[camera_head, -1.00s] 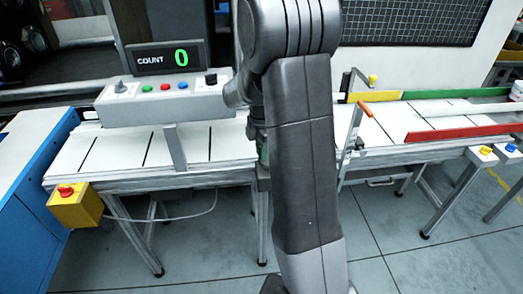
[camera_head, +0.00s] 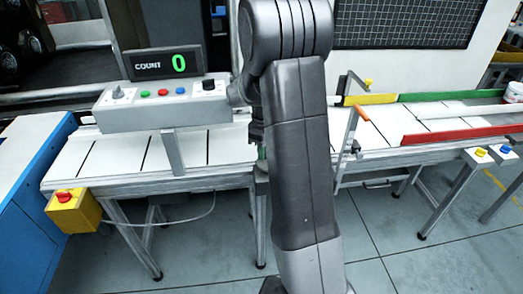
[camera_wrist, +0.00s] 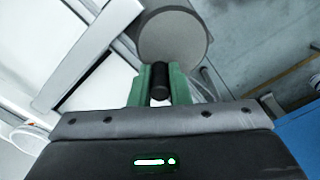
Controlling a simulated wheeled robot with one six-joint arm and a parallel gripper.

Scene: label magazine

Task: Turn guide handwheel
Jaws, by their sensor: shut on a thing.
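The handwheel (camera_wrist: 175,35) shows in the wrist view as a round grey disc just beyond my fingertips. A short black grip (camera_wrist: 159,82) stands at its near edge. My gripper (camera_wrist: 161,72) has green fingers closed on this black grip from both sides. In the head view my own dark arm hides the handwheel and nearly all of the gripper; only a sliver of green (camera_head: 262,150) shows beside the arm at the conveyor's front edge. How far the wheel is turned cannot be told.
A conveyor (camera_head: 110,157) runs across the view. A control box (camera_head: 150,103) with a count display (camera_head: 166,63) reading 0 stands left. Red (camera_head: 460,134), yellow (camera_head: 368,100) and green (camera_head: 450,95) rails lie right. A yellow stop-button box (camera_head: 75,212) hangs at the front left.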

